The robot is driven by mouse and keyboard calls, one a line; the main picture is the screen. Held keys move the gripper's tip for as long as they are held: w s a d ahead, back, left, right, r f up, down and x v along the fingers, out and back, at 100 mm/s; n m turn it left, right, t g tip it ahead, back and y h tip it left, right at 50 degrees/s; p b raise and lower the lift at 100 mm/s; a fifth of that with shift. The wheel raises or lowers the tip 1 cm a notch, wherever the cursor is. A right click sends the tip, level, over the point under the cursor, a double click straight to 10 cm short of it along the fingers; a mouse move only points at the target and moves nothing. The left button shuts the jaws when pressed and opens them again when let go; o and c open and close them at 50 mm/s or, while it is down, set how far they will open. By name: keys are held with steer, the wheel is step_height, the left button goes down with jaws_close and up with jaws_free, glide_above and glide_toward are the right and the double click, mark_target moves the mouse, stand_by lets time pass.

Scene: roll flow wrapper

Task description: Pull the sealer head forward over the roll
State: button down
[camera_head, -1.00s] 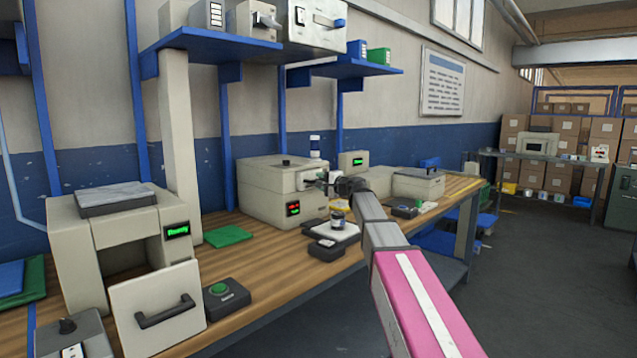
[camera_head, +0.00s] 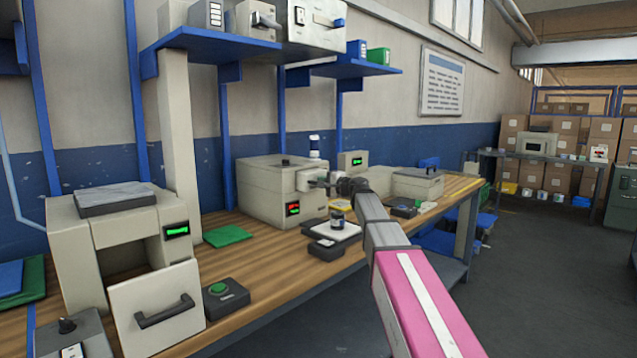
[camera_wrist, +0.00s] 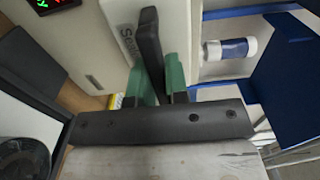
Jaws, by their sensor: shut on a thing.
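The sealer head (camera_head: 309,180) is a pale block sticking out from the front of a beige machine (camera_head: 262,192) on the bench. In the wrist view the head (camera_wrist: 125,14) carries partly hidden lettering and a dark upright handle (camera_wrist: 150,45). My gripper (camera_head: 345,186) is shut on this handle, its green fingertips (camera_wrist: 155,82) on either side of it. A small dark round item (camera_head: 337,219), perhaps the roll, sits on a white plate (camera_head: 345,233) below my gripper. A dark round shape (camera_wrist: 22,160) also shows in the wrist view's lower left corner.
A white bottle-like cylinder with a blue band (camera_head: 315,147) stands behind the head. A unit with a green display (camera_head: 353,162) and another beige box (camera_head: 418,184) are farther right. A green-button box (camera_head: 226,298) is nearer. The floor (camera_head: 540,270) at right is clear.

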steer(key=v, duration=1.6)
steer(key=shift+s+d, duration=0.2)
steer(key=c, duration=1.1)
jaws_free()
steer(key=shift+d, duration=0.1)
steer(key=shift+s, duration=0.1)
steer(key=v, duration=1)
steer(key=shift+s+d, duration=0.25)
steer(key=shift+d, duration=0.05)
